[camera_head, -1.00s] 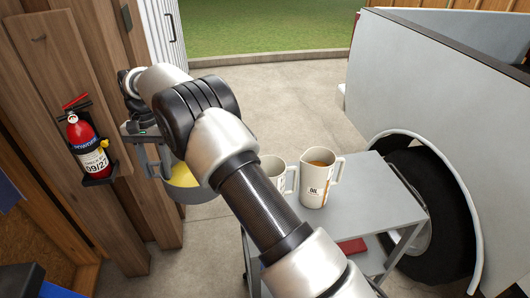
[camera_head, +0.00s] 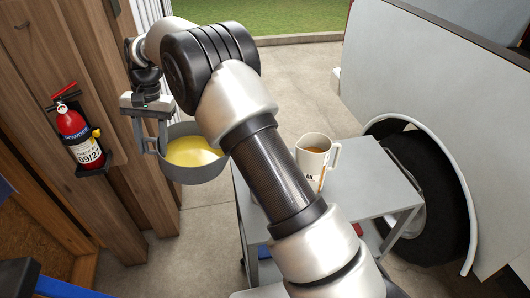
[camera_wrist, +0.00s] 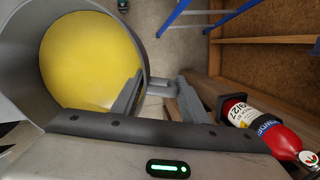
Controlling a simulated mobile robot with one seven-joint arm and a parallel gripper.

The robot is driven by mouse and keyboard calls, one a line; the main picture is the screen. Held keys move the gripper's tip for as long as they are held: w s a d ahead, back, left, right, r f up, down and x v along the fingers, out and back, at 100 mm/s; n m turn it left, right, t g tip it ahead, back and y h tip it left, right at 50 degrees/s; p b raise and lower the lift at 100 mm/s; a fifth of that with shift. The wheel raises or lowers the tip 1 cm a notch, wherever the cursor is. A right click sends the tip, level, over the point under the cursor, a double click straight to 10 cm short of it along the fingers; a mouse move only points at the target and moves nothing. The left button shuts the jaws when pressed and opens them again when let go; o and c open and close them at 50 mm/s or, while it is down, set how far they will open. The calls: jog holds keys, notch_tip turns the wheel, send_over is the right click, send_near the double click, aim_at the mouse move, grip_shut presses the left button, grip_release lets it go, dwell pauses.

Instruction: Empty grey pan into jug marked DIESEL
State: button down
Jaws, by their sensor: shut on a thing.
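The grey pan (camera_head: 196,176) holds yellow liquid and is level or nearly so, left of the cart in the head view. My gripper (camera_head: 150,144) is shut on the pan's handle, above the floor. In the wrist view the pan (camera_wrist: 20,62) fills the upper left, with my gripper's fingers (camera_wrist: 155,92) at its handle. A cream jug (camera_head: 312,163) with brown liquid stands upright on the cart; its label seems to read OIL. My arm hides the second jug, so I see no DIESEL mark.
The grey cart (camera_head: 374,187) stands right of my arm, beside the pickup's wheel (camera_head: 425,190) and pale body panel (camera_head: 440,90). A red fire extinguisher (camera_head: 78,137) hangs on the wooden wall at left. Bare concrete floor lies behind the cart.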

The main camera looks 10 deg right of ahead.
aim_at(155, 140)
jog(key=shift+t+y, duration=0.3)
jog(key=shift+y, duration=0.6)
jog(key=v, duration=0.4)
jog(key=shift+s+d, duration=0.4)
jog(key=shift+r, duration=0.15)
jog(key=shift+r, duration=0.1)
jog(key=shift+d+r, duration=0.1)
jog(key=shift+s+d+r+y, duration=0.1)
jog(key=shift+d+r+y, duration=0.1)
jog(key=shift+y, duration=0.1)
jog(key=shift+s+d+r+y, duration=0.15)
jog(key=shift+d+r+y, duration=0.25)
jog(key=shift+d+r, duration=0.25)
jog(key=shift+s+d+r+y, duration=0.15)
jog(key=shift+d+r+y, duration=0.3)
jog(key=shift+r, duration=0.4)
jog(key=shift+d+r, duration=0.1)
